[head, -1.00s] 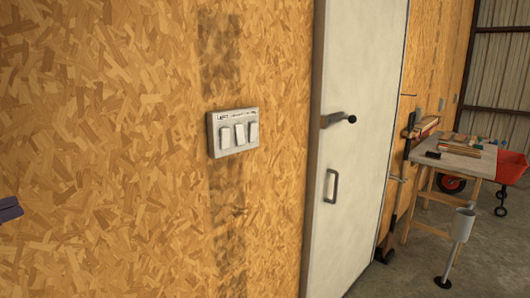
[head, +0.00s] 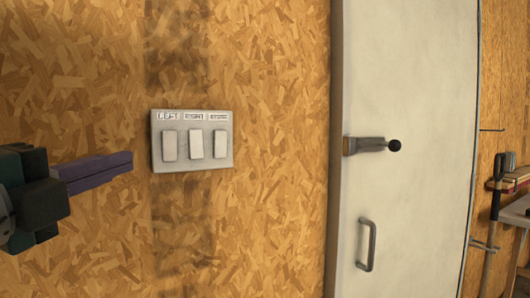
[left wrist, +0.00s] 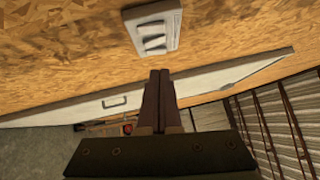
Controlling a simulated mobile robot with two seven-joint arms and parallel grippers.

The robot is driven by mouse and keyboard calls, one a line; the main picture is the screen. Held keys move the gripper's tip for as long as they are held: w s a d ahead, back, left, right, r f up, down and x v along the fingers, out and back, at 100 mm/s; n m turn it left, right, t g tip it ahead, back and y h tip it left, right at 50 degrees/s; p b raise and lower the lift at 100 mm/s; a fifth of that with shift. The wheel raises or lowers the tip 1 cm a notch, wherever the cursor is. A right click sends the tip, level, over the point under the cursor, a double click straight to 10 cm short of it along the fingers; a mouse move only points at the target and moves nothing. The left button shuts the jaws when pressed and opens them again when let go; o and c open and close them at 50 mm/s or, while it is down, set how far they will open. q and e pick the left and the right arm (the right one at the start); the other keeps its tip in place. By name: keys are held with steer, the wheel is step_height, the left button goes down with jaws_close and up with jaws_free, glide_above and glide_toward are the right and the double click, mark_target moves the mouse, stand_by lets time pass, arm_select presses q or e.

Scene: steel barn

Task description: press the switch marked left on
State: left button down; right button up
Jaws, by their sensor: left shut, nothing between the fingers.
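A pale switch plate (head: 192,164) is fixed to the wood-chip wall, with three white rocker switches side by side under small labels. The leftmost switch (head: 169,145) sits under the label that reads LEFT. My left gripper (head: 130,161) comes in from the left with its purple fingers shut and empty. In the head view its tips are just left of the plate, level with the lower part of the switches. In the left wrist view the shut fingers (left wrist: 160,75) point toward the wall, and the plate (left wrist: 172,30) shows beyond the tips, apart from them. My right gripper is not in view.
A white door (head: 410,90) with a black-knobbed lever (head: 370,145) and a pull handle (head: 367,245) stands right of the switches. A workbench (head: 516,212) shows partly at the far right. The wall around the plate is bare.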

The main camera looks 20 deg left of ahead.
arm_select(q)
steer(key=shift+s+a, duration=0.1)
steer(key=p, duration=0.3)
glide_toward(172, 139)
steer(key=w+d, duration=0.3)
steer(key=w, duration=0.1)
steer(key=shift+w+a+r, duration=0.15)
steer(key=shift+w+a, duration=0.4)
steer(key=shift+a, duration=0.2)
steer(key=shift+w+a+r, duration=0.15)
steer(key=shift+w+a, duration=0.4)
steer(key=shift+a, duration=0.2)
steer(key=shift+r, duration=0.1)
steer(key=p, duration=0.1)
steer(key=r+p, duration=0.1)
steer(key=shift+w+a+p, duration=0.15)
steer(key=shift+p, duration=0.25)
steer(key=shift+a+f+n+g, duration=0.1)
steer(key=shift+f+n+g, duration=0.2)
steer(key=shift+f+n, duration=0.1)
